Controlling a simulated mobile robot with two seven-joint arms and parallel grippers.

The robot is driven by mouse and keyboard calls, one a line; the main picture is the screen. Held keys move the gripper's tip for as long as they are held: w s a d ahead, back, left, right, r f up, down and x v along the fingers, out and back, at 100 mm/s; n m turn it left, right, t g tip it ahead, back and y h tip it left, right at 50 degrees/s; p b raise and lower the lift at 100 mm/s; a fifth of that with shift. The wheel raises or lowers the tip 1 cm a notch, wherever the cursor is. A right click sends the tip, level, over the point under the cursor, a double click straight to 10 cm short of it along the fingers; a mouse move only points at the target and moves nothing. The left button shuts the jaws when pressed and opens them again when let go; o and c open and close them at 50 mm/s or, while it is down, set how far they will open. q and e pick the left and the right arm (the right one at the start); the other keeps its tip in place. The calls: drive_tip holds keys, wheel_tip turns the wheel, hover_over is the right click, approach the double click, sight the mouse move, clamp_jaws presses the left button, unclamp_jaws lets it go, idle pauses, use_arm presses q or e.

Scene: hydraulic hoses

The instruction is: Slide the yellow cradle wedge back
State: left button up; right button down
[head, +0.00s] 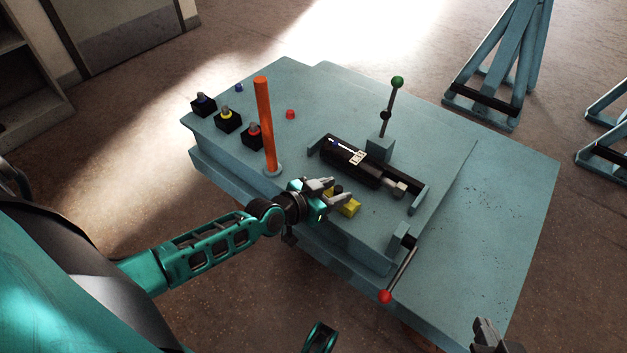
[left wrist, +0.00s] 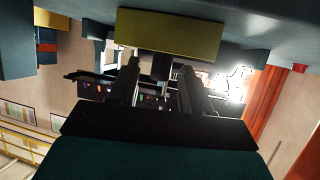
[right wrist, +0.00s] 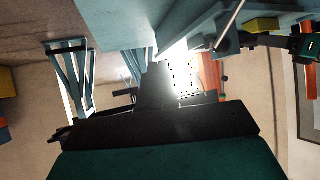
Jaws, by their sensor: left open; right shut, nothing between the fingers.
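The yellow cradle wedge (head: 350,208) sits on the teal bench beside the black cylinder (head: 348,165), on its near side. My left gripper (head: 338,193) is open at the wedge, partly covering it in the head view. In the left wrist view the wedge (left wrist: 170,32) is at the top, and its dark post (left wrist: 162,66) reaches between the two spread fingers (left wrist: 160,84); contact cannot be told. My right gripper (head: 487,338) is shut and empty at the lower right of the head view, away from the wedge. The wedge (right wrist: 262,25) also shows in the right wrist view.
An orange post (head: 265,125) stands left of my left gripper. A green-knobbed lever (head: 391,105) rises behind the cylinder. A red-knobbed lever (head: 400,270) sticks out at the bench's near edge. Black ports (head: 228,121) line the left. The bench's right part (head: 490,215) is clear.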

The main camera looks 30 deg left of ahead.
use_arm(q)
drive_tip(key=p+v, duration=0.3)
drive_tip(key=v, duration=0.8)
drive_tip(key=shift+s+r+p, duration=0.15)
drive_tip(key=shift+s+p, duration=0.1)
drive_tip(key=shift+p, duration=0.05)
use_arm(e)
drive_tip(key=r, duration=0.3)
drive_tip(key=shift+s+d, duration=0.15)
drive_tip(key=shift+d, duration=0.1)
drive_tip(key=shift+d+f, duration=0.1)
use_arm(q)
drive_tip(key=s+d+r+g, duration=0.25)
drive_tip(key=s+d, duration=0.35)
drive_tip(key=d, duration=0.4)
wheel_tip(320, 180, up, 10)
drive_tip(key=s+a+n+y+p, duration=0.1)
drive_tip(key=a+y+p, duration=0.1)
drive_tip(key=p, duration=1.1)
drive_tip(key=shift+s+a, duration=0.3)
drive_tip(key=shift+a, duration=0.1)
use_arm(e)
wheel_tip(320, 180, up, 9)
drive_tip(key=s+d+h, duration=0.1)
drive_tip(key=d, duration=0.2)
drive_tip(key=shift+s, duration=0.2)
